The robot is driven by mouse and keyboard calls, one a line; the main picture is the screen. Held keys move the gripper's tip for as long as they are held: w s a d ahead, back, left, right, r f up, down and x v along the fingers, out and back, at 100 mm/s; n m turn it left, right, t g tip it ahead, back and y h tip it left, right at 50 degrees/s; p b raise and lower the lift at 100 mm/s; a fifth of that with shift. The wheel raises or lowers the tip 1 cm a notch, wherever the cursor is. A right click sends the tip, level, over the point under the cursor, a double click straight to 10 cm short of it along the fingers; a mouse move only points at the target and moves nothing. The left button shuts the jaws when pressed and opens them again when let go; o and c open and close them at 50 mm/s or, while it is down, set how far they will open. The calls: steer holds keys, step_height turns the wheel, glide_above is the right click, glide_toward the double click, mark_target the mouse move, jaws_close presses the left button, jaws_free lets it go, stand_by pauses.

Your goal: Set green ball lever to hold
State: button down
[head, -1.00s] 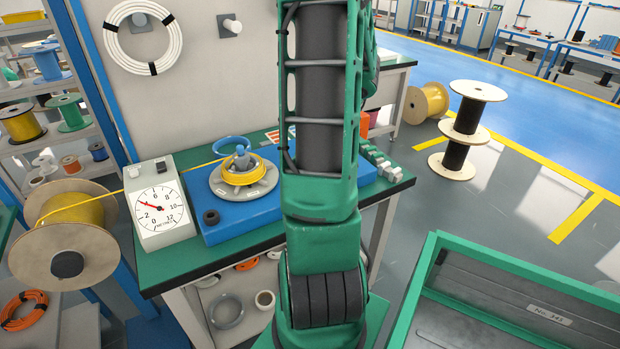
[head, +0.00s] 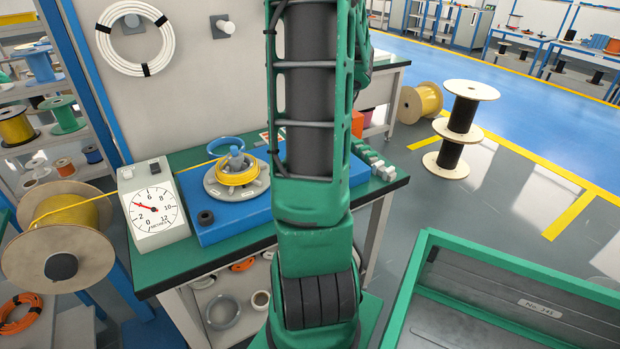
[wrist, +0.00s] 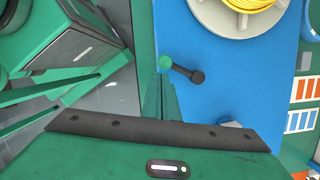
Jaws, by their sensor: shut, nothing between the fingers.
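The green ball (wrist: 165,62) sits at the end of a short dark lever arm, whose dark pivot knob (wrist: 197,77) lies to its right in the wrist view. The lever is at the blue base's (wrist: 225,95) left edge as seen there. My gripper (wrist: 162,80) is shut and empty, its fingers pointing at the ball and ending close to it; I cannot tell whether they touch. In the head view my own arm hides the lever and gripper. The blue base (head: 222,225) shows left of the arm. No hold marking is readable.
A grey round plate (head: 212,187) with a yellow cable coil (head: 237,178) sits on the blue base. A metre dial (head: 153,212) stands left of it on the green bench (head: 170,275). A green-rimmed crate (head: 400,320) is at front right.

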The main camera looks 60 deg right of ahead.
steer(key=v, duration=0.7)
steer(key=shift+r, duration=0.25)
steer(key=shift+s+d, duration=0.1)
steer(key=shift+s, duration=0.05)
steer(key=s+a+r+n+g+h, duration=0.1)
steer(key=a+n+g+h, duration=0.1)
steer(key=a+n, duration=1.7)
steer(key=a, duration=0.5)
steer(key=shift+s+a+r+n, duration=0.2)
steer(key=shift+s+r+n, duration=0.05)
steer(key=shift+s+n, duration=0.15)
